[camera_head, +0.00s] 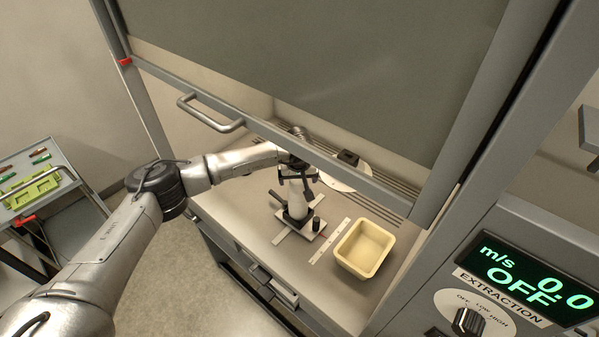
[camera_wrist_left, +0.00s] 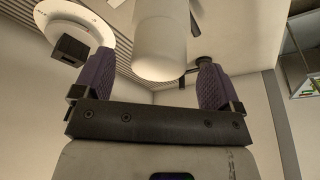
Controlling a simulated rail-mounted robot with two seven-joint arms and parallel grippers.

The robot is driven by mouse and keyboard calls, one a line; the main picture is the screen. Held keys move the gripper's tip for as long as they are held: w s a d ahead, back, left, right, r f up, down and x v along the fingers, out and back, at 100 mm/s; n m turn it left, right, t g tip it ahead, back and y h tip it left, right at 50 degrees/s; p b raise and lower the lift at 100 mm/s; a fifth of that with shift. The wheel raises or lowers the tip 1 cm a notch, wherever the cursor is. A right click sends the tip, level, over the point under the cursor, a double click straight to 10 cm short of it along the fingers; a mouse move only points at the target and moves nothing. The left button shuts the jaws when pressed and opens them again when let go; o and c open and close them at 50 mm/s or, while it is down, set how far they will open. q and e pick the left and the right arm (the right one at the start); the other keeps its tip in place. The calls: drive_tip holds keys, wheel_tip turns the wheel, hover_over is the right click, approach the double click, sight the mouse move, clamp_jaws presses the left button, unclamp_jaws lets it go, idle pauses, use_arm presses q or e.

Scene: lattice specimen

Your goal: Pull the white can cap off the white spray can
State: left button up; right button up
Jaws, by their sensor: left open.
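The white spray can (camera_head: 296,204) stands upright in a dark holder on a pale plate, on the hood's work surface. In the left wrist view the can body (camera_wrist_left: 160,8) runs in from the top edge, with the rounded white can cap (camera_wrist_left: 160,55) at its near end. My left gripper (camera_head: 298,176) is at the top of the can and hides much of the cap in the head view. In the left wrist view its purple fingers (camera_wrist_left: 155,75) are open on both sides of the cap, with gaps showing. My right gripper is not in view.
A cream tray (camera_head: 341,253) stands right of the can, with a pale strip (camera_head: 330,241) between them. A small black cylinder (camera_head: 316,224) is beside the can. A round white plate with a dark block (camera_head: 348,157) lies behind. The raised sash (camera_head: 300,148) hangs over my arm.

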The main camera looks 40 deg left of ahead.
use_arm(q)
drive_tip(key=shift+x, duration=1.15)
drive_tip(key=shift+c, duration=0.4)
drive_tip(key=c, duration=0.9)
